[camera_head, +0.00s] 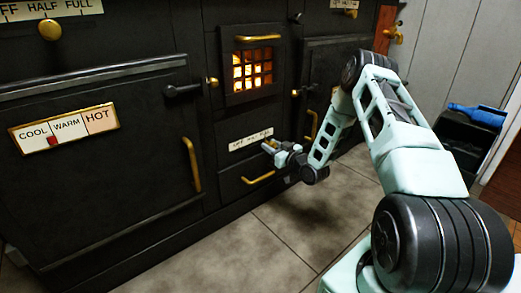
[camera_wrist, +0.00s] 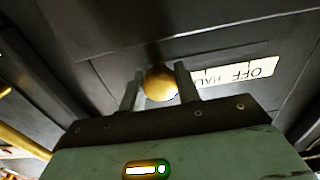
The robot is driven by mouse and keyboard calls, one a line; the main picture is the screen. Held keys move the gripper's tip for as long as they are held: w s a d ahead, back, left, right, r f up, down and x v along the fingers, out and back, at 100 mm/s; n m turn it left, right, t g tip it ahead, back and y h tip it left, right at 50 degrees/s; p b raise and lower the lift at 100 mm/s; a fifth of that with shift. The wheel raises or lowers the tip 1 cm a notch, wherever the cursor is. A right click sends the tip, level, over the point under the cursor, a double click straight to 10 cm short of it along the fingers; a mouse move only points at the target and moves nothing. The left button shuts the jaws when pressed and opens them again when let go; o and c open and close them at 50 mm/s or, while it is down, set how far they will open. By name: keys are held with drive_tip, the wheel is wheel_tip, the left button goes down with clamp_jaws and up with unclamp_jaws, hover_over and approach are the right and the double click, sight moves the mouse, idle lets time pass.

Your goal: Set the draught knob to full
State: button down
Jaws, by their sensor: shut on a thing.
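My gripper (camera_head: 268,147) is at the low front of the black stove, just under a small white label (camera_head: 250,139). In the wrist view its two fingers (camera_wrist: 158,86) are shut on a round brass knob (camera_wrist: 160,83), one finger on each side. The label (camera_wrist: 255,71) shows upside down there, with OFF and part of HALF readable. The rest of it is hidden behind the finger and knob. The knob sits past HALF, on the side away from OFF, by the label's FULL end.
Another brass knob (camera_head: 48,29) sits under HALF on an upper-left OFF HALF FULL plate (camera_head: 45,9). A glowing fire grate (camera_head: 252,71) is above my gripper, and a brass drawer handle (camera_head: 258,178) is just below. Tiled floor (camera_head: 215,255) in front is clear.

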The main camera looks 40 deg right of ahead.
drive_tip(key=shift+d, duration=0.35)
drive_tip(key=c, duration=1)
unclamp_jaws()
drive_tip(key=shift+s, duration=0.15)
drive_tip(key=shift+s+p, duration=0.3)
drive_tip(key=shift+s+d+p, duration=0.2)
drive_tip(key=shift+s+p, duration=3.25)
drive_tip(key=shift+s, duration=4.85)
drive_tip(key=shift+w, duration=0.1)
